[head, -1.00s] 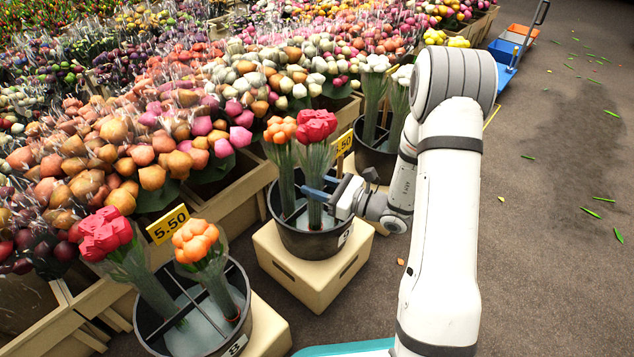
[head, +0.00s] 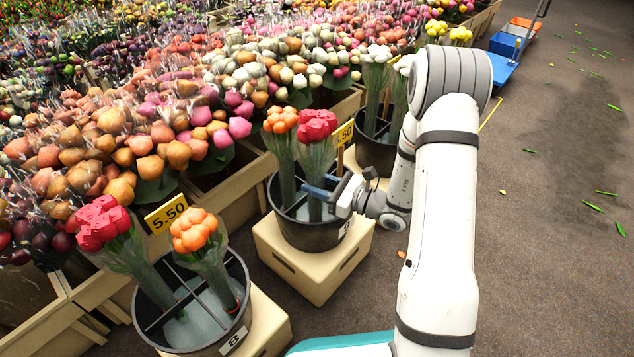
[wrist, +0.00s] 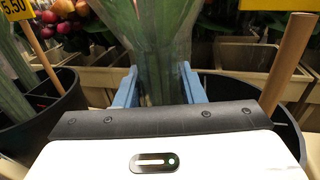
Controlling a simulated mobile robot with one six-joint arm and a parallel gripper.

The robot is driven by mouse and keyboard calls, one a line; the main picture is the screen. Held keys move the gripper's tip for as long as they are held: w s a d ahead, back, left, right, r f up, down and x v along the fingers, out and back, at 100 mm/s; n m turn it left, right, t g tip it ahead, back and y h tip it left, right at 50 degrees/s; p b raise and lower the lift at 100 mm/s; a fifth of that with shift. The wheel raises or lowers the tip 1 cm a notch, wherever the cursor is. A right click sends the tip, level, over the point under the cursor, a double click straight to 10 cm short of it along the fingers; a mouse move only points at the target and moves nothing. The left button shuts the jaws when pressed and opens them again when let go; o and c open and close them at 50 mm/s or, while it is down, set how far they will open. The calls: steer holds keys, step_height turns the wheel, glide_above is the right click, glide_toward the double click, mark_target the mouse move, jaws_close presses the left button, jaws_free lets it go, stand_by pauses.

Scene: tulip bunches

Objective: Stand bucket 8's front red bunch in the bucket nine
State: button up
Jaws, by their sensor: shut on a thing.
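A red tulip bunch (head: 318,125) stands nearly upright at the right side of bucket nine (head: 302,236), its stems reaching down inside the rim. My gripper (head: 318,192) has its blue fingers shut on the wrapped stems, just above the bucket. In the wrist view the stems (wrist: 158,50) pass between both fingers. Bucket 8 (head: 206,350) holds another red bunch (head: 103,224) and an orange bunch (head: 194,232).
Bucket nine stands on a cream crate (head: 314,283). A yellow price sign (head: 343,134) rises close behind it. A black bucket with white bunches (head: 376,155) stands beyond. Crates of flowers line the left; the floor (head: 540,270) at right is open.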

steer(key=shift+f, duration=0.4)
steer(key=o, duration=1.9)
steer(key=p+v, duration=0.2)
steer(key=v, duration=0.4)
steer(key=shift+s+d+r+p, duration=0.1)
steer(key=shift+s+d+p, duration=0.05)
steer(key=shift+d+p, duration=0.2)
steer(key=shift+s+d, duration=0.3)
steer(key=shift+d, duration=0.15)
